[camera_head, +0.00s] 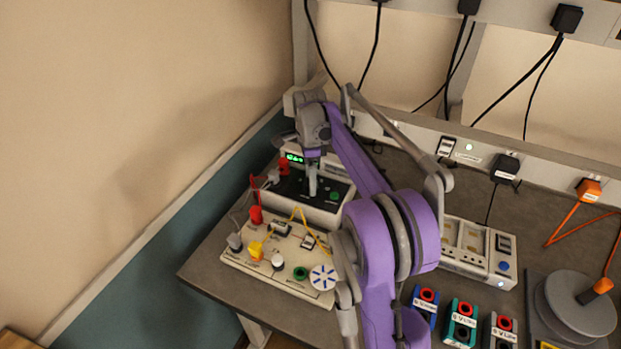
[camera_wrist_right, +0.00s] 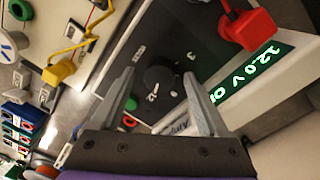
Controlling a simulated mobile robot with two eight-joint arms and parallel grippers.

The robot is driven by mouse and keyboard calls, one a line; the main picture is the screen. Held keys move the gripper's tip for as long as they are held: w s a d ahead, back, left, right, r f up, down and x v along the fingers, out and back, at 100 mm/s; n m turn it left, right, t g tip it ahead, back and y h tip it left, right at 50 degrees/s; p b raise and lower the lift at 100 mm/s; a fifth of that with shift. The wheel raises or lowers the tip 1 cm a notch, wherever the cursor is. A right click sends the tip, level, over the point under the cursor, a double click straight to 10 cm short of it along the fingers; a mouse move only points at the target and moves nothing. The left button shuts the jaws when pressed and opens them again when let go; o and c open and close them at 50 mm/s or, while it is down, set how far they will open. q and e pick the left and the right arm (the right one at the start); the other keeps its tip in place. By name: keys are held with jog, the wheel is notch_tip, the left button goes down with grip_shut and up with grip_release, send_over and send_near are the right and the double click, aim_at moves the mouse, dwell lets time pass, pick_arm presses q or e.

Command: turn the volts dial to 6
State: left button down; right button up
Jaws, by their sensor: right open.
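The power supply (camera_head: 335,212) stands at the back left of the bench, with a black front panel and a lit green display (camera_head: 294,158). In the right wrist view the display (camera_wrist_right: 245,76) reads 12.0 V, seen tilted. The black volts dial (camera_wrist_right: 158,80) is on the panel, with pale marks around it. My right gripper (camera_head: 312,188) is over the panel, pointing down. In the wrist view its open fingers lie on either side of the dial; I cannot tell whether they touch it. The dial is hidden in the head view. My left gripper is not in view.
A red plug (camera_wrist_right: 248,28) sits on the panel beside the display. A pale circuit board (camera_head: 268,277) with yellow and red leads lies in front of the supply. A white device (camera_head: 480,252), several coloured boxes and a grey spool (camera_head: 580,303) are to the right.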

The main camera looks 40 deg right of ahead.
grip_shut()
dwell(0.3)
jog(key=n, duration=0.4)
jog(key=shift+n, duration=0.3)
jog(key=n, duration=0.4)
jog(key=shift+a+n, duration=0.1)
jog(key=shift+n, duration=0.2)
jog(key=n, duration=0.4)
jog(key=shift+h, duration=0.3)
jog(key=shift+n, duration=2.3)
